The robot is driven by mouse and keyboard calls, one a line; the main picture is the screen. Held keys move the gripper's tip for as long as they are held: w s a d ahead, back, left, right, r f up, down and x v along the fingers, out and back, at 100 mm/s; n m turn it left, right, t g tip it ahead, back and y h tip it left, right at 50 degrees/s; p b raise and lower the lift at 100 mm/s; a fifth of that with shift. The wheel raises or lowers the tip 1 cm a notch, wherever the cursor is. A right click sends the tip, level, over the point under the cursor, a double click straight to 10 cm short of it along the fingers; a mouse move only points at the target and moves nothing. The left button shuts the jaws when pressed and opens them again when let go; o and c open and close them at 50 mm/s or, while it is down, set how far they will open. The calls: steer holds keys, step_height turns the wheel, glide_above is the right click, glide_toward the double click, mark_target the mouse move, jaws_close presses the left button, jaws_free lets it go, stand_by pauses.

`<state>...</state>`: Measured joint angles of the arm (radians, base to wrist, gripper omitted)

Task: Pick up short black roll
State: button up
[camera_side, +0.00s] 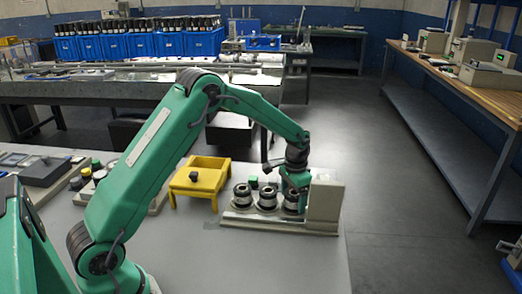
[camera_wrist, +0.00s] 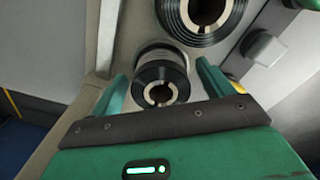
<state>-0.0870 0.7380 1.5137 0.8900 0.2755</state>
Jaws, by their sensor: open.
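A small black-ended roll with a pale core (camera_wrist: 160,77) lies between my gripper's two green fingers (camera_wrist: 161,76) in the wrist view. A gap shows on each side of it, so the fingers look open and apart from it. It looks smaller than a wide black roll (camera_wrist: 180,12) above it. In the side view my gripper (camera_side: 293,205) points down at the right end of a pale fixture (camera_side: 250,222) and partly covers the rightmost black roll (camera_side: 290,201). Two more black rolls, a middle one (camera_side: 267,203) and a left one (camera_side: 242,196), stand upright on the fixture.
A beige block (camera_side: 324,201) rises at the fixture's right end, close to my gripper. A small green-topped item (camera_side: 253,182) sits behind the rolls. The table in front is clear.

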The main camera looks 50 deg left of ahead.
steer(key=shift+c, duration=0.2)
steer(key=c, duration=1.1)
steer(key=shift+r, duration=0.1)
step_height(320, 180, up, 18)
steer(key=shift+f, duration=0.1)
stand_by(0.3)
